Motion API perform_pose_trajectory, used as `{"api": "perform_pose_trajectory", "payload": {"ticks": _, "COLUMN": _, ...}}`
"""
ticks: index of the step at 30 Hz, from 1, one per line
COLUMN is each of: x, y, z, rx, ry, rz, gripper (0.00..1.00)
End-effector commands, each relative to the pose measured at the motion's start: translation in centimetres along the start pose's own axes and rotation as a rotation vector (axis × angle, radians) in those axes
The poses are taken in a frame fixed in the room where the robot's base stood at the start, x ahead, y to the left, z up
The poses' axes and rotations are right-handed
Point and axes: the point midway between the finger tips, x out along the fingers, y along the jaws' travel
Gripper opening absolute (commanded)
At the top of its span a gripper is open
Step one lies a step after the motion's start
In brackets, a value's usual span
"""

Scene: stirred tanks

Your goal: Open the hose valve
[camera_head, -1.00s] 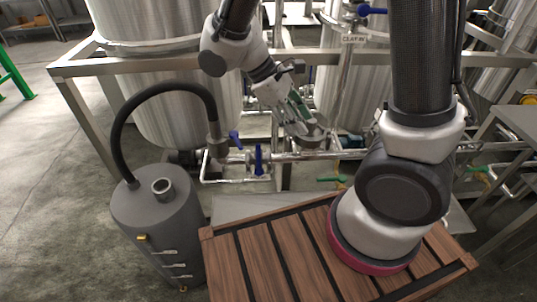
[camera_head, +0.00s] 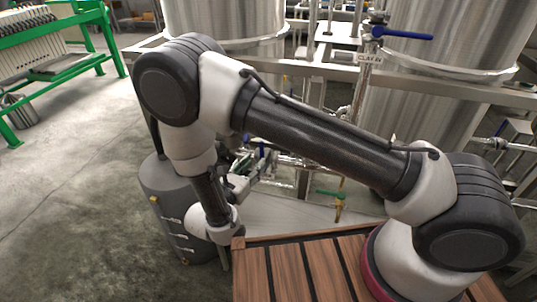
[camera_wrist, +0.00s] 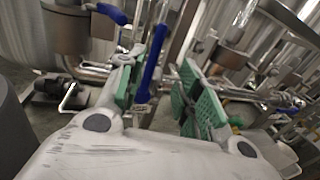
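In the wrist view my gripper (camera_wrist: 160,88) is open, with green pads on both fingers. A long blue valve handle (camera_wrist: 152,62) stands between the fingers in the picture, closer to the left one. I cannot tell whether the pads touch it. A second blue handle (camera_wrist: 108,13) lies at the upper left, beside a wide metal fitting (camera_wrist: 66,30). In the head view my gripper (camera_head: 256,165) is small, partly behind my arm, near the pipes under the frame.
A grey drum (camera_head: 160,190) stands at the left behind my arm. A green-handled valve (camera_head: 331,194) sits on the low piping. Another blue handle (camera_head: 402,34) is high up near the label. Steel tanks (camera_head: 225,20) and frame rails stand behind.

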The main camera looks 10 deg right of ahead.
Motion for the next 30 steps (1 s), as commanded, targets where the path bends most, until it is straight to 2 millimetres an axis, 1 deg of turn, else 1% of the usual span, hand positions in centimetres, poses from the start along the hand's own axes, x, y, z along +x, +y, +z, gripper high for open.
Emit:
{"api": "perform_pose_trajectory", "payload": {"ticks": 2, "x": -0.1, "y": 0.7, "z": 0.4, "rx": 0.007, "ry": -0.017, "rz": 0.028, "gripper": 0.35}}
{"api": "perform_pose_trajectory", "payload": {"ticks": 5, "x": 0.7, "y": 0.7, "z": 0.8, "rx": 0.016, "ry": -0.031, "rz": 0.028, "gripper": 0.35}}
{"api": "perform_pose_trajectory", "payload": {"ticks": 8, "x": 2.1, "y": 0.7, "z": 0.8, "rx": 0.017, "ry": -0.029, "rz": 0.025, "gripper": 0.35}}
{"api": "perform_pose_trajectory", "payload": {"ticks": 12, "x": 4.6, "y": 0.7, "z": 0.9, "rx": 0.018, "ry": -0.029, "rz": 0.024, "gripper": 0.35}}
{"api": "perform_pose_trajectory", "payload": {"ticks": 15, "x": 6.1, "y": 0.8, "z": 0.9, "rx": 0.018, "ry": -0.029, "rz": 0.024, "gripper": 0.35}}
{"api": "perform_pose_trajectory", "payload": {"ticks": 18, "x": 7.1, "y": 0.8, "z": 0.9, "rx": 0.017, "ry": -0.029, "rz": 0.026, "gripper": 0.35}}
{"api": "perform_pose_trajectory", "payload": {"ticks": 22, "x": 7.7, "y": 0.8, "z": 1.0, "rx": 0.017, "ry": -0.029, "rz": 0.026, "gripper": 0.35}}
{"api": "perform_pose_trajectory", "payload": {"ticks": 28, "x": 7.7, "y": 0.8, "z": 1.0, "rx": 0.017, "ry": -0.028, "rz": 0.027, "gripper": 0.35}}
{"api": "perform_pose_trajectory", "payload": {"ticks": 29, "x": 7.7, "y": 0.8, "z": 1.0, "rx": 0.017, "ry": -0.028, "rz": 0.027, "gripper": 0.34}}
{"api": "perform_pose_trajectory", "payload": {"ticks": 30, "x": 7.7, "y": 0.8, "z": 1.0, "rx": 0.017, "ry": -0.028, "rz": 0.027, "gripper": 0.26}}
